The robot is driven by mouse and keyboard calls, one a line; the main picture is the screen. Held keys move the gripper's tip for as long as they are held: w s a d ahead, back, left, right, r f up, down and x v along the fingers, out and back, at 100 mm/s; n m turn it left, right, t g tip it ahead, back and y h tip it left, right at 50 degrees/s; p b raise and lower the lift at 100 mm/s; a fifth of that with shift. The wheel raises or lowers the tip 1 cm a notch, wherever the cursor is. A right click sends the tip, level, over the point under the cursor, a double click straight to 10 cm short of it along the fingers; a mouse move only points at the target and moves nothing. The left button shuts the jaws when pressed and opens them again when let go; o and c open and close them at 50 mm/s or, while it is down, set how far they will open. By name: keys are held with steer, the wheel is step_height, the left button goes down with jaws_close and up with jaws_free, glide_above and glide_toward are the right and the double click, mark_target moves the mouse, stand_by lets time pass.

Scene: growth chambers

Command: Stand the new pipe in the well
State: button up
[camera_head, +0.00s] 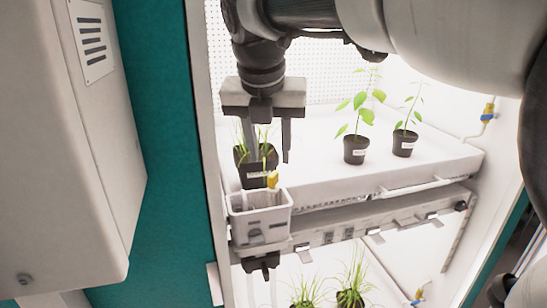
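My gripper (270,158) hangs pointing down above the well, with its two fingers apart and nothing visible between them. The well (260,228) is a small pale open-topped box at the front left edge of the upper shelf. A yellow fitting (272,180) stands at the well's back right, just below my fingertips and apart from them. It may be the top of the pipe; its lower part is hidden by the well. A short pale stub (244,200) shows inside the well at the left. I cannot tell which piece is the new pipe.
A potted grass plant (255,168) stands close behind the well and my fingers. Two leafy potted plants (355,150) (404,142) stand farther right on the white tray (440,168). The chamber's left frame (205,150) is close. More grass pots (350,298) are below.

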steer(key=s+d+f+m, duration=0.4)
steer(key=s+d+m, duration=0.1)
steer(key=m, duration=0.6)
steer(key=s+d+f+m, duration=0.4)
steer(key=s+m, duration=0.3)
steer(key=m, duration=0.5)
steer(key=s+d+f+m+t, duration=0.1)
steer(key=s+d+f+m, duration=0.2)
steer(key=s+d+m, duration=0.3)
steer(key=m, duration=0.5)
steer(key=shift+s+f+m+y, duration=0.3)
steer(key=shift+s+f, duration=0.1)
